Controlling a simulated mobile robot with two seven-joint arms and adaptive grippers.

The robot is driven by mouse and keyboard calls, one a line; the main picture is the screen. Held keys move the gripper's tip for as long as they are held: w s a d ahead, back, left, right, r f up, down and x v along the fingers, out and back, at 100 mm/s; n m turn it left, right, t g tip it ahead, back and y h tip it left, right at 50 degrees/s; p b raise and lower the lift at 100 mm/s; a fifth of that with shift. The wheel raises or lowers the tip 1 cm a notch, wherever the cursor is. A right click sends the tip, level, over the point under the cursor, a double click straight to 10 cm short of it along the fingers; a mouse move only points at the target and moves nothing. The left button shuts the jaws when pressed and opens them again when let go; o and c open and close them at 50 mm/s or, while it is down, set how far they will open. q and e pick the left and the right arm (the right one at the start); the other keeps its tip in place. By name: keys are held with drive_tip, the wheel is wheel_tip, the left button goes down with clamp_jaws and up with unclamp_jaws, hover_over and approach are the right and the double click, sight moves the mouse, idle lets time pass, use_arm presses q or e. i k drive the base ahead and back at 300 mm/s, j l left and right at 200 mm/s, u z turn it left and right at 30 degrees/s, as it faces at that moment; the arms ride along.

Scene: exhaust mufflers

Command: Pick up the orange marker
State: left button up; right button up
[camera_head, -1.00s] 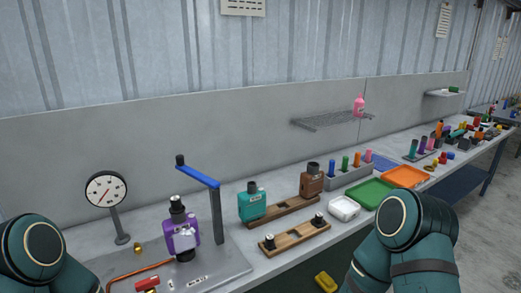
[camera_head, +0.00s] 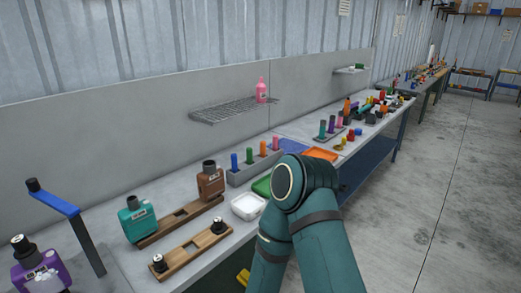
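A grey rack (camera_head: 240,176) on the workbench holds a row of upright coloured cylinders that look like markers. The orange marker (camera_head: 263,148) stands in it between a green marker (camera_head: 249,156) and a pink marker (camera_head: 276,143). A blue marker (camera_head: 234,161) stands at the near end of the row. Neither gripper is in view. Only my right arm shows, coming up from the bottom and covering part of the bench front.
A white tray (camera_head: 247,207), a green tray (camera_head: 262,187) and an orange tray (camera_head: 320,154) lie along the bench front. A wire shelf (camera_head: 225,112) with a pink bottle (camera_head: 262,90) hangs above. Open floor (camera_head: 440,210) lies to the right.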

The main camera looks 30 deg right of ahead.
sight(263, 144)
drive_tip(key=i+l+u, duration=0.25)
drive_tip(key=l, duration=0.7)
drive_tip(key=l+u, duration=0.25)
drive_tip(key=l, duration=0.65)
drive_tip(key=l+u, duration=0.25)
drive_tip(key=l, duration=0.75)
drive_tip(key=k+l+u, duration=0.25)
drive_tip(key=l, duration=0.7)
drive_tip(key=i, duration=0.1)
